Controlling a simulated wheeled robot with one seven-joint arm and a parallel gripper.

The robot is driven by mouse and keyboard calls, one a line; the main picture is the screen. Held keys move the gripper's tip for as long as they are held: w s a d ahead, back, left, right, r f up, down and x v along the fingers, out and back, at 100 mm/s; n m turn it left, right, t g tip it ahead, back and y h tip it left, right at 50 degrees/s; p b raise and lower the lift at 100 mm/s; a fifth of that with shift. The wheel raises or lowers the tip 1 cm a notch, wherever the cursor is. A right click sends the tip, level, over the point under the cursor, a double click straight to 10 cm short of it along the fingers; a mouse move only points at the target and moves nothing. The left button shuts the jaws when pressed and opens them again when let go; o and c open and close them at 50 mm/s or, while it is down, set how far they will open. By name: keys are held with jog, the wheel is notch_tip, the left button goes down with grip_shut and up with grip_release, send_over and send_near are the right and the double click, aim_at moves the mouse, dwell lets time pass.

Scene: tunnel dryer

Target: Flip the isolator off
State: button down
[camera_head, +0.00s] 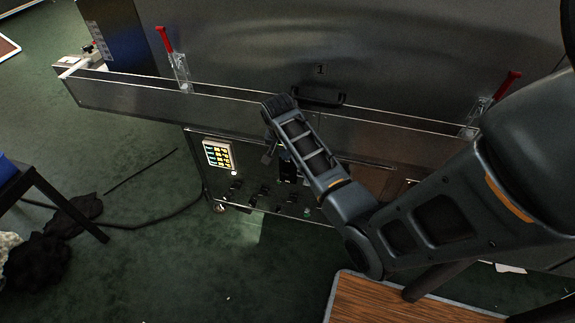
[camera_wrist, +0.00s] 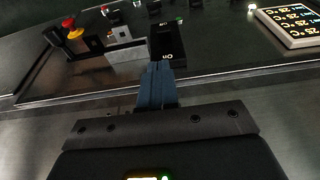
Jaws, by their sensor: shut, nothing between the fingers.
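The isolator, a black switch block with upside-down "On" lettering (camera_wrist: 166,40), is on the control panel in the upper middle of the wrist view. In the head view, a black block that appears to be the same switch (camera_head: 287,171) sits partly beside my arm. My gripper (camera_wrist: 157,68) is shut and empty, its blue-grey fingers together at the near edge of the isolator. I cannot tell whether they touch it. My gripper also shows in the head view (camera_head: 270,153), small and dark in front of the panel.
A lit display (camera_head: 218,154) is at the panel's left. Several dark knobs (camera_head: 262,193) line the lower panel. A red and yellow button (camera_wrist: 72,30) is left in the wrist view. A long metal ledge (camera_head: 150,96) runs above the panel.

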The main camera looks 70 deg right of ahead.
aim_at(288, 174)
jog(key=b+x, duration=0.1)
jog(key=x, duration=0.9)
jog(key=shift+b, duration=0.4)
jog(key=shift+a+f+h, duration=0.15)
jog(key=shift+a+h, duration=0.25)
jog(key=shift+h, duration=0.2)
jog(key=shift+a+f+h+b, duration=0.2)
jog(key=shift+f+h+b, duration=0.1)
jog(key=shift+b, duration=0.2)
jog(key=h+b, duration=0.1)
jog(key=b, duration=0.2)
jog(key=a+f+h+b, duration=0.1)
jog(key=h+b, duration=0.1)
jog(key=b, duration=0.1)
jog(key=f+h+b, duration=0.1)
jog(key=h+b, duration=0.1)
jog(key=shift+s+a+f+t+b, duration=0.1)
jog(key=shift+a+t+b, duration=0.2)
jog(key=shift+a+b, duration=0.1)
jog(key=shift+r+p, duration=0.6)
jog(key=shift+r, duration=0.2)
